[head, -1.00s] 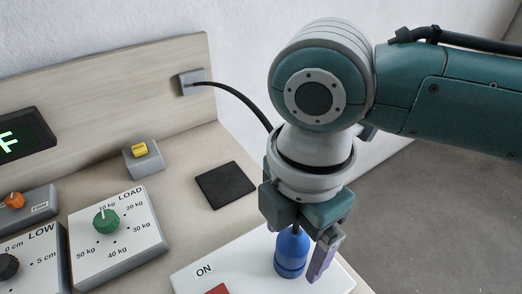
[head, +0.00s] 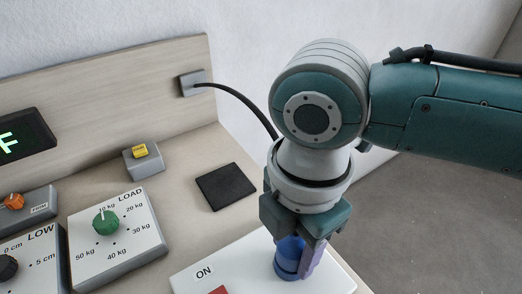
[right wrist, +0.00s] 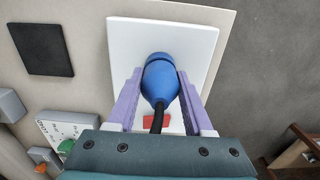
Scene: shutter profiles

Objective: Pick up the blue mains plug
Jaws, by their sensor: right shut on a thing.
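The blue mains plug (head: 290,262) stands upright on the white panel marked ON, with its black cable coming out of its top. My right gripper (head: 302,270) comes down over it from above and is shut on it. In the right wrist view the purple fingers of the right gripper (right wrist: 160,88) press on both sides of the blue plug (right wrist: 160,76). Whether the plug's base touches the panel is hard to tell. My left gripper is not in view.
The white panel (head: 235,264) has a red switch (head: 218,291). A black square pad (head: 226,187) lies behind it. To the left are a LOAD dial box (head: 140,232), a yellow-topped grey box (head: 143,162) and a wall socket (head: 190,84) with the black cable. Grey floor lies to the right.

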